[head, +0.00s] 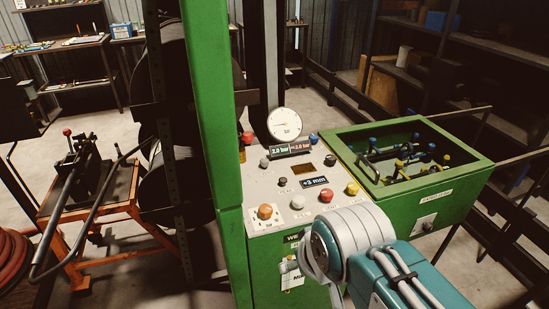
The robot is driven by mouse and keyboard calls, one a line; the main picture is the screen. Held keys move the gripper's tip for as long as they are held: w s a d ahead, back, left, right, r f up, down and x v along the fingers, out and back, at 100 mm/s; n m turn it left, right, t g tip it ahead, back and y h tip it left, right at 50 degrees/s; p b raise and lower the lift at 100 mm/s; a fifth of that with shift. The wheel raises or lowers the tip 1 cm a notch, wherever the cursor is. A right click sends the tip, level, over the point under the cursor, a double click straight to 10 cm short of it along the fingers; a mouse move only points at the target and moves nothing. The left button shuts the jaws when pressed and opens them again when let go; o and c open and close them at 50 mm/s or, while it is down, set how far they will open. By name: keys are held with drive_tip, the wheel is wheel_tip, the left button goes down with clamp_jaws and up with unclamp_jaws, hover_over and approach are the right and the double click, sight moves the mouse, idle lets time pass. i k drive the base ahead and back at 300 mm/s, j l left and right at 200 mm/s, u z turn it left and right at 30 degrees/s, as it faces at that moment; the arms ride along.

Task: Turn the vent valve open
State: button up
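A green machine carries a light control panel (285,185) with several coloured knobs and buttons, among them an orange one (265,211), a red one (326,195) and a yellow one (352,188). A round white gauge (284,123) stands behind the panel above a display (292,149) that reads 2.0 bar. I cannot tell which part is the vent valve. A small grey fitting (290,266) with a tag sits on the machine's front, partly behind my arm. My arm's grey and teal links fill the bottom middle. My gripper does not show.
A green open bin (420,205) at right holds several blue- and yellow-ended parts. A green post (212,130) rises left of the panel. An orange stand (90,225) with a lever tool and a red hose (12,265) are at left. Shelves line the back.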

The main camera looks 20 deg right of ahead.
sight(326, 194)
drive_tip(key=i+z, duration=0.15)
drive_tip(key=z, duration=0.2)
drive_tip(key=i+z, duration=0.1)
drive_tip(key=z, duration=0.3)
